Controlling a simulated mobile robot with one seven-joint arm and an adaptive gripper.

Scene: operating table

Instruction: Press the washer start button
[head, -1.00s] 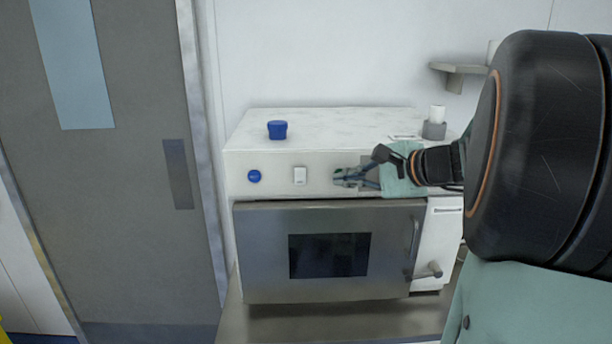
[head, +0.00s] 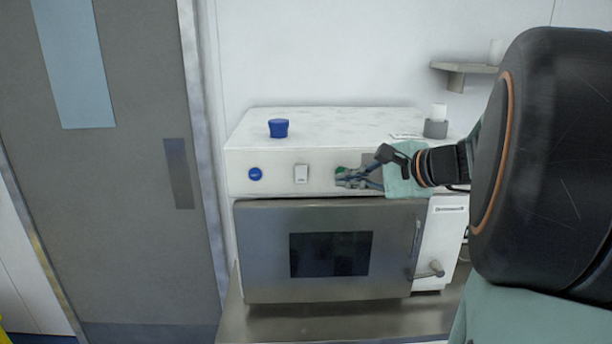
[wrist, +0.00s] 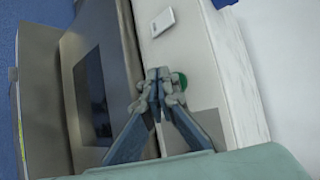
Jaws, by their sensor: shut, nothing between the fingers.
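The washer (head: 270,165) is a white cabinet with a steel front door and a dark window. Its front panel carries a round blue button (head: 255,174), a white rocker switch (head: 301,174) and a green button (head: 341,171). The green button is partly hidden by my gripper (head: 347,180). In the wrist view, the green button (wrist: 182,80) shows just beside the fingertips of my gripper (wrist: 159,84). The fingers are shut and empty, close to the panel. I cannot tell whether they touch the button. The white switch (wrist: 162,22) also shows there.
A blue cup-like object (head: 278,128) and a grey holder with a white cylinder (head: 436,124) stand on the washer top. A door handle (head: 416,240) is at the right of the steel door. A grey door (head: 110,200) is at left, a small wall shelf (head: 458,70) at right.

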